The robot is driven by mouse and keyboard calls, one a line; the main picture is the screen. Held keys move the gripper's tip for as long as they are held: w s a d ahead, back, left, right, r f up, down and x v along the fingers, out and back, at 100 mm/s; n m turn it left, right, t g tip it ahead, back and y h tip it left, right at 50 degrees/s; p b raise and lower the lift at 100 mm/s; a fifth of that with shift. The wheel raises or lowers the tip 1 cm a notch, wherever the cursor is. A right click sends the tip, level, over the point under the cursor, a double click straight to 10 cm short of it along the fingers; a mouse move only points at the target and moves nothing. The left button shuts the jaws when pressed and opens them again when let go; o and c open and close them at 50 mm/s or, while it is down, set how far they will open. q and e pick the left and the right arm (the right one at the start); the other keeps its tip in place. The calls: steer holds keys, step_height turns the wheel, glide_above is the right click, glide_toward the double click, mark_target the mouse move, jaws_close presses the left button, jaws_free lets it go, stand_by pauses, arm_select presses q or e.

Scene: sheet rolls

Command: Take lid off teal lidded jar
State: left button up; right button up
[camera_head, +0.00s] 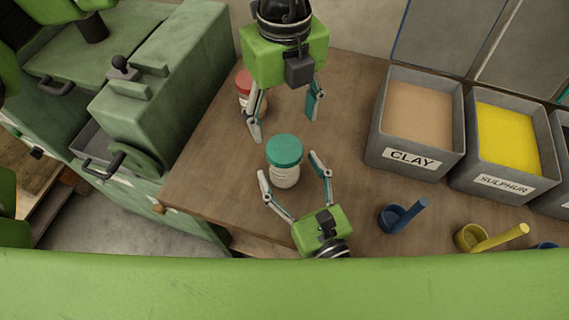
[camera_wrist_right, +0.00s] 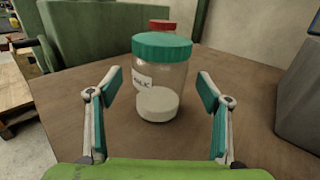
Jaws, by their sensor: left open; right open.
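The teal lidded jar stands upright on the table, with its teal lid (camera_head: 285,150) on top of its clear body (camera_head: 285,177). In the right wrist view the teal lid (camera_wrist_right: 162,46) sits on the jar body (camera_wrist_right: 160,90), which holds white contents and a partly readable label. My right gripper (camera_head: 290,164) is open, with its fingers on either side of the jar's near side, apart from it. In the right wrist view my right gripper (camera_wrist_right: 159,85) shows a gap on each side. My left gripper (camera_head: 284,128) is open, above and just behind the lid, holding nothing.
A red-lidded jar (camera_head: 243,84) stands behind, partly hidden by my left gripper; its red lid (camera_wrist_right: 163,25) shows behind the teal jar. A clay bin (camera_head: 418,115), a sulphur bin (camera_head: 505,145), a blue scoop (camera_head: 402,215) and a yellow scoop (camera_head: 490,238) are to the right. A green machine (camera_head: 165,95) stands left.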

steer(key=shift+x, duration=1.3)
